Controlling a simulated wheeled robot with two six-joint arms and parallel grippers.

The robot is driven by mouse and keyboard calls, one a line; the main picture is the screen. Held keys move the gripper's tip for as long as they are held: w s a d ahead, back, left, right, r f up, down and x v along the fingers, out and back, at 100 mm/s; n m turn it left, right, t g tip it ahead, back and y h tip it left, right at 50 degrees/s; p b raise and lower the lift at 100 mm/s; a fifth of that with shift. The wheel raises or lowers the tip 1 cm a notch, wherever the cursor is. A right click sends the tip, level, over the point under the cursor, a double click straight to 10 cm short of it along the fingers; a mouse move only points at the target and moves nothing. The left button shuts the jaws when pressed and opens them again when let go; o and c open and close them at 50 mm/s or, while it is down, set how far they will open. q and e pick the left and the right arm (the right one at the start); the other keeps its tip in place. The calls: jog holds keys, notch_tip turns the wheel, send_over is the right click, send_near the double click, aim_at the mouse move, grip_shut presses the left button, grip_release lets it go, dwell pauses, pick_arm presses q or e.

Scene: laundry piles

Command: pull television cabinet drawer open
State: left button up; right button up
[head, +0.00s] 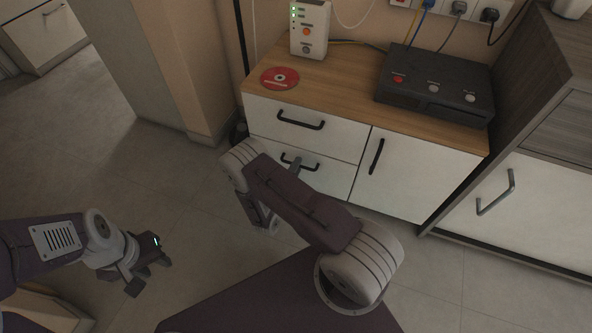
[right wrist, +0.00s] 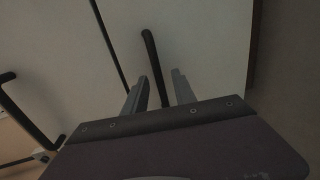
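The television cabinet (head: 340,95) has a wooden top, two white drawers on its left and a white door on its right. The upper drawer (head: 340,137) and the lower drawer (head: 333,178) look shut. My right gripper (head: 297,165) is at the lower drawer's black handle (head: 285,158), partly hidden by my arm. In the right wrist view, the fingers of this gripper (right wrist: 158,88) are apart, with the lower handle (right wrist: 151,55) between them. I cannot tell whether they touch it. My left gripper (head: 150,270) is open and empty above the floor, far from the cabinet.
A black box (head: 435,85), a white device (head: 310,28) and a red disc (head: 279,78) sit on the cabinet top. Another cabinet (head: 520,215) stands at the right. The tiled floor (head: 130,180) to the left is clear.

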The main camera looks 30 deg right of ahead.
grip_shut()
dwell(1.4)
